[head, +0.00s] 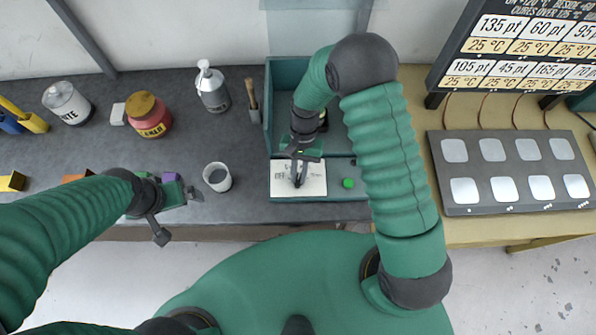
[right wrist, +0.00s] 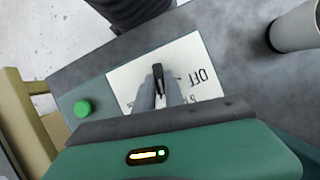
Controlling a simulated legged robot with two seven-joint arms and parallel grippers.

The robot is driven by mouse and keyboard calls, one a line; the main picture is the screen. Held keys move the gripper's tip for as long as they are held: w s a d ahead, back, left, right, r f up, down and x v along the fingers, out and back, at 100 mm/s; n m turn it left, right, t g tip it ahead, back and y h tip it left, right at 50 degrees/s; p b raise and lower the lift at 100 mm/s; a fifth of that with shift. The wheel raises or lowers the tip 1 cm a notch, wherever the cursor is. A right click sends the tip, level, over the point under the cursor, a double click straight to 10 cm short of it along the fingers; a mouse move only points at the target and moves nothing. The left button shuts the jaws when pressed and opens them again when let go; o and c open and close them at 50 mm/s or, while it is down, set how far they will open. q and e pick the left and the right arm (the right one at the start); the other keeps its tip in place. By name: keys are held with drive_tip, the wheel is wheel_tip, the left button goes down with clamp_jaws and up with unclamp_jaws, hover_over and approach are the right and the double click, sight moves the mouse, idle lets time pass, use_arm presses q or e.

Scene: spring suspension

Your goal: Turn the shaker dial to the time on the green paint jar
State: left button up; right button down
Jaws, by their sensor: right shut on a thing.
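The shaker is a green open-topped box (head: 285,75) with a white dial plate (head: 313,191) on its front ledge, lettered "OFF". The plate also shows in the right wrist view (right wrist: 125,82). My right gripper (head: 298,180) points down over the plate, shut on the dark dial knob (right wrist: 157,76). The knob stands between its two grey fingers; most of the scale around it is covered or too small to read. No time on a green paint jar can be read; my right arm hides part of the box. My left gripper (head: 178,213) is open and empty over the bench's front edge.
A green button (head: 348,183) sits right of the dial plate. A grey cup (head: 217,177), red jar (head: 149,116), white can (head: 67,102) and white bottle (head: 212,88) stand left on the grey bench. A grey pad panel (head: 515,172) lies right, below a temperature board (head: 525,45).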

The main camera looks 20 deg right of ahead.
drive_tip(key=shift+s+f+m+y, duration=0.1)
drive_tip(key=shift+s+m+y, duration=0.25)
drive_tip(key=shift+m, duration=0.65)
drive_tip(key=c, duration=1.6)
unclamp_jaws()
drive_tip(key=shift+c, duration=0.2)
drive_tip(key=shift+o, duration=1)
drive_tip(key=shift+a, duration=0.1)
drive_tip(key=shift+w, duration=0.1)
